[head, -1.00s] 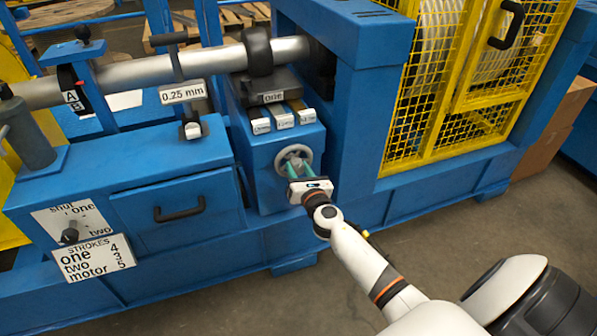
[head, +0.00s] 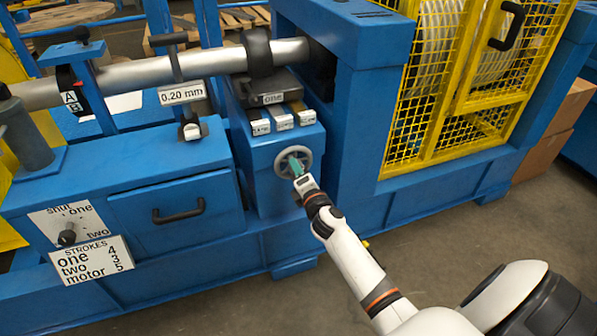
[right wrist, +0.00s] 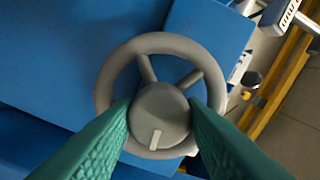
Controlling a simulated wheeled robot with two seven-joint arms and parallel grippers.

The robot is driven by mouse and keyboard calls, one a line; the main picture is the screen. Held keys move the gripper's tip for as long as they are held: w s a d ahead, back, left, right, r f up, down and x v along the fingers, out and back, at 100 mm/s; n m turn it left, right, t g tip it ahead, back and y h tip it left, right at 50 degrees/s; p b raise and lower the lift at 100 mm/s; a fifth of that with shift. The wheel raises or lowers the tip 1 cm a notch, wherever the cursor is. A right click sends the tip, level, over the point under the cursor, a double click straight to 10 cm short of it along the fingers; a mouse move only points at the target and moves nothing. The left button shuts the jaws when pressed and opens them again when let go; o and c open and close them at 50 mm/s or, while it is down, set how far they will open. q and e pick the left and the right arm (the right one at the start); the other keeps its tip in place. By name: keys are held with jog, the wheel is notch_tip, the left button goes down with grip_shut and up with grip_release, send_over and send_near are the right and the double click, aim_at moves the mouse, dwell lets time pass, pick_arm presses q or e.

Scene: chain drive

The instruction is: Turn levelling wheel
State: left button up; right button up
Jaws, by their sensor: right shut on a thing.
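The grey levelling wheel (head: 293,162) sits on the front of the blue block below the label "one". My right gripper (head: 297,170) is at the wheel, its green fingers shut on it. In the right wrist view the wheel (right wrist: 160,45) shows its rim, spokes and a hub (right wrist: 160,115) with a pale mark near its lower edge. The two green fingers (right wrist: 158,125) are on either side of the hub, inside the rim. A display plate (head: 182,93) above reads 0.20 mm. My left gripper is not in view.
A blue drawer with a dark handle (head: 178,210) is left of the wheel. A selector knob (head: 67,237) and a strokes sign (head: 91,260) are further left. A yellow mesh guard (head: 440,90) stands to the right. Open floor (head: 420,240) lies in front.

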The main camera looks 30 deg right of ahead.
pick_arm(q)
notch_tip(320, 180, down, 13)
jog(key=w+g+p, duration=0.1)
jog(key=p, duration=0.4)
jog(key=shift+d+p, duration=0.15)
jog(key=shift+p, duration=0.25)
pick_arm(e)
jog(key=shift+f+m, duration=0.1)
jog(key=shift+m, duration=8.7)
jog(key=o, duration=1)
jog(key=shift+s, duration=0.1)
